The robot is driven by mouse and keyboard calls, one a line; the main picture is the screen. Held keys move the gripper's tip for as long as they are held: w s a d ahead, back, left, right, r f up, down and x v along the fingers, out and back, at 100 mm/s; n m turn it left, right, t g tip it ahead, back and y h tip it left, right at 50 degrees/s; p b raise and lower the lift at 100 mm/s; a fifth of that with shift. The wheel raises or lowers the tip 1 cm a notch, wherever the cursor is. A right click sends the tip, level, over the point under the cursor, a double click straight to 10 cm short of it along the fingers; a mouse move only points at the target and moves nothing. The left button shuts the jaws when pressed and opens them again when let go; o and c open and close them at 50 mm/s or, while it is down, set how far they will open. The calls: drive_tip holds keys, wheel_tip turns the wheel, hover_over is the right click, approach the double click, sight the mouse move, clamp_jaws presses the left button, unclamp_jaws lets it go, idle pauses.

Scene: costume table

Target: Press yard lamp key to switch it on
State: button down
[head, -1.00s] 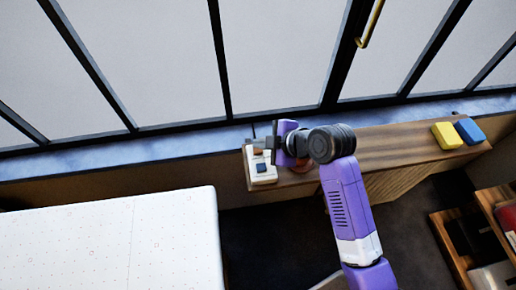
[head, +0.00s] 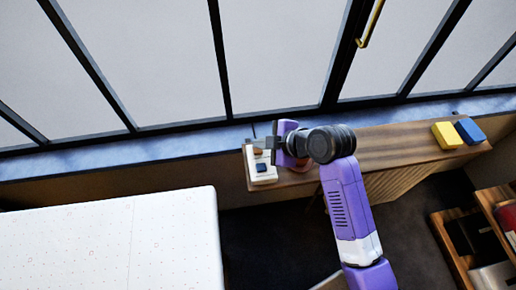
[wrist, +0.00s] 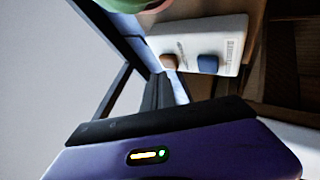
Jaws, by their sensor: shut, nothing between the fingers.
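A white switch panel (head: 264,179) lies at the left end of the wooden table top, below the window. It carries a brown key (wrist: 169,62) and a dark blue key (wrist: 208,64); the blue key also shows in the head view (head: 261,167). Small markings on the panel are too small to read, so I cannot tell which key is the yard lamp's. My gripper (head: 258,143) is shut and empty over the panel's far end, near the brown key. In the wrist view the shut fingers (wrist: 158,90) point toward the brown key; contact cannot be told.
A yellow block (head: 447,135) and a blue block (head: 469,131) lie at the table's right end. A green round thing (wrist: 130,3) is at the wrist view's top edge. The window frame stands close behind the table. A white surface (head: 110,245) fills the lower left.

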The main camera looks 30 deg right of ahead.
sight(261, 151)
drive_tip(key=shift+f, duration=0.4)
drive_tip(key=shift+f+b, duration=0.25)
drive_tip(key=shift+b, duration=0.05)
idle(0.4)
drive_tip(key=shift+r+p, duration=0.65)
drive_tip(key=shift+r, duration=0.05)
wheel_tip(261, 151, up, 6)
drive_tip(key=p, duration=0.5)
idle(0.7)
